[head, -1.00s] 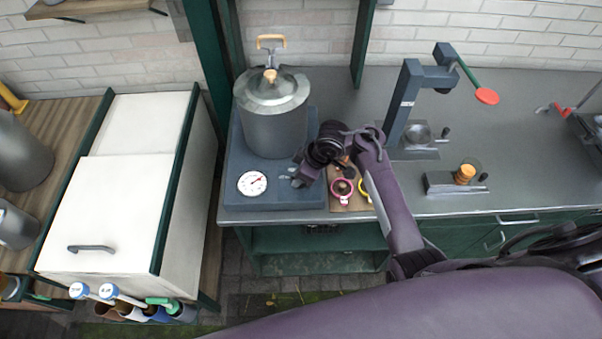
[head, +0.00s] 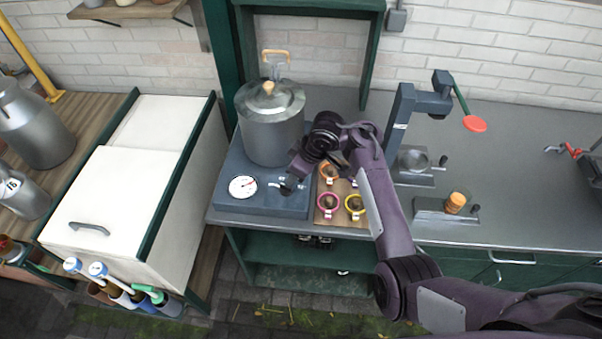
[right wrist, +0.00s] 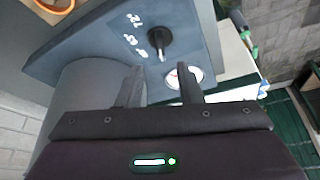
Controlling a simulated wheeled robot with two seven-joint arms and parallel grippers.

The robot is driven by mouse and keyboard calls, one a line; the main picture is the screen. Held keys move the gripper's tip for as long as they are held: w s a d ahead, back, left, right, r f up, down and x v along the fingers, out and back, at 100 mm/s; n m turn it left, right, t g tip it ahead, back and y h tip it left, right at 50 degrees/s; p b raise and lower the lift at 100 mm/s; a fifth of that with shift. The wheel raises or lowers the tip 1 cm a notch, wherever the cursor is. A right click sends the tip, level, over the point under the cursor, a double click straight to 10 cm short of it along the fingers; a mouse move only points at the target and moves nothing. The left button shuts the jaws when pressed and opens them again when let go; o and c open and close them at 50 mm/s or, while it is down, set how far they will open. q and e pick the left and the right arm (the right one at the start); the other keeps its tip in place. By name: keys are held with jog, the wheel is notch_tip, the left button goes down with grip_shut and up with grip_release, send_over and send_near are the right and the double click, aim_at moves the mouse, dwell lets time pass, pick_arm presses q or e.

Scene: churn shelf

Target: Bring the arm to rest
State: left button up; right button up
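My right arm reaches in from the lower right of the head view over the counter. Its gripper (head: 292,174) is above the front of the blue-grey heater base, close to the dark control knob (head: 288,188). In the right wrist view the two fingers (right wrist: 161,82) are apart with nothing between them. The knob (right wrist: 159,38) stands beyond the fingertips, apart from them, beside painted numbers. The white dial (right wrist: 184,77) shows partly behind one finger. A lidded metal pot (head: 272,135) sits on the heater base (head: 232,208). My left gripper is not in view.
A board (head: 339,218) with several coloured ring-shaped items lies right of the base, under my arm. A lever press (head: 401,120) and a small stand (head: 432,212) are farther right. A white chest (head: 105,205) stands left. Open counter lies at the right.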

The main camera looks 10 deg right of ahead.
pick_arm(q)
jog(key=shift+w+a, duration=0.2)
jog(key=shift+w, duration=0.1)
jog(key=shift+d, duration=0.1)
